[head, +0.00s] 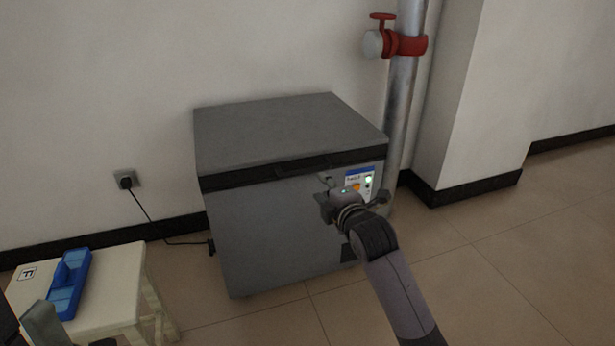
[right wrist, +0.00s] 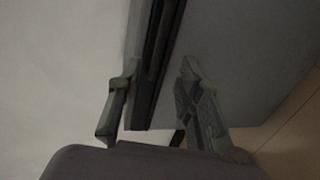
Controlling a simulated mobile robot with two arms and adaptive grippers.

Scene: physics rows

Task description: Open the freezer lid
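The grey chest freezer (head: 280,235) stands against the wall in the head view. Its flat lid (head: 275,130) is closed, with a dark band (head: 240,178) along the front below it. My right gripper (head: 332,184) is at the front of the freezer, near the lid's front edge and left of the control panel. In the right wrist view its two fingers (right wrist: 157,85) are spread apart, with the dark band running between them; I cannot tell whether either touches. Part of my left gripper (head: 72,335) shows at the bottom left, mostly cut off.
A pale stool (head: 120,290) with a blue tray (head: 70,280) stands at the lower left. A wall socket (head: 127,180) has a cable running to the freezer. A metal pipe with a red valve (head: 410,45) rises behind the freezer's right side. The floor at right is clear.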

